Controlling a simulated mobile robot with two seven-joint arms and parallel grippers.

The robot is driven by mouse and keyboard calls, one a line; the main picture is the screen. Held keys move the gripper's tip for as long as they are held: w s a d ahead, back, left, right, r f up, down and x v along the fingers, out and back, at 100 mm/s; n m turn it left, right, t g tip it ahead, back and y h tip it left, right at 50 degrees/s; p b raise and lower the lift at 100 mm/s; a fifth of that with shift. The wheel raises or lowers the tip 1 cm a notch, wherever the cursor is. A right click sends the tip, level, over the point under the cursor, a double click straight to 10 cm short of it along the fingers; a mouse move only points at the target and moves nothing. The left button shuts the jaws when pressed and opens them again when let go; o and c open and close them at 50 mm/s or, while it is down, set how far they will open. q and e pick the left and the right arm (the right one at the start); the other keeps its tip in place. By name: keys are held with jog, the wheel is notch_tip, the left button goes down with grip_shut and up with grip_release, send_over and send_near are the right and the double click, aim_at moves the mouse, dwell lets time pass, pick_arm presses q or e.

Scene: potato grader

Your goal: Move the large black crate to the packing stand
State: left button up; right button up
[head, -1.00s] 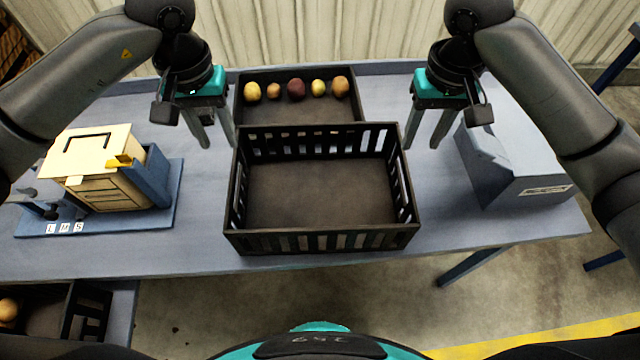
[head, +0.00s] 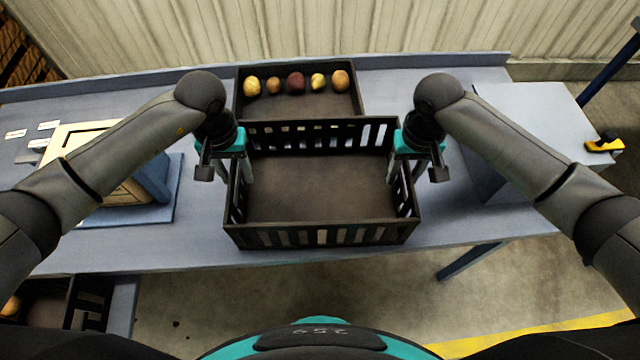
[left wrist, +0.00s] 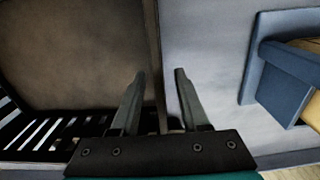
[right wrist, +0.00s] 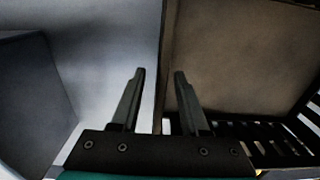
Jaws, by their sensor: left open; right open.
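The large black crate (head: 315,190) stands empty on the blue-grey table, with slotted walls. My left gripper (head: 236,182) is open at the crate's left end wall. In the left wrist view the crate wall (left wrist: 153,60) runs between the two open fingers (left wrist: 160,75). My right gripper (head: 411,180) is open at the right end wall. In the right wrist view that wall (right wrist: 163,60) also lies between the open fingers (right wrist: 160,75). Neither gripper is closed on it. I cannot tell for sure which thing is the packing stand.
A shallow black tray (head: 300,107) with several potatoes sits behind the crate. A cream box in a blue holder (head: 155,178) is at left, partly hidden by my arm. A pale blue block (head: 525,105) is at right, near a yellow-and-black tool (head: 604,145). Another crate (head: 90,303) is lower left.

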pick_arm(q)
jog(key=shift+f, duration=0.65)
pick_arm(e)
jog(key=shift+f, duration=0.7)
pick_arm(q)
jog(key=shift+c, duration=0.2)
pick_arm(e)
jog(key=shift+c, duration=0.2)
pick_arm(q)
grip_shut()
pick_arm(e)
grip_shut()
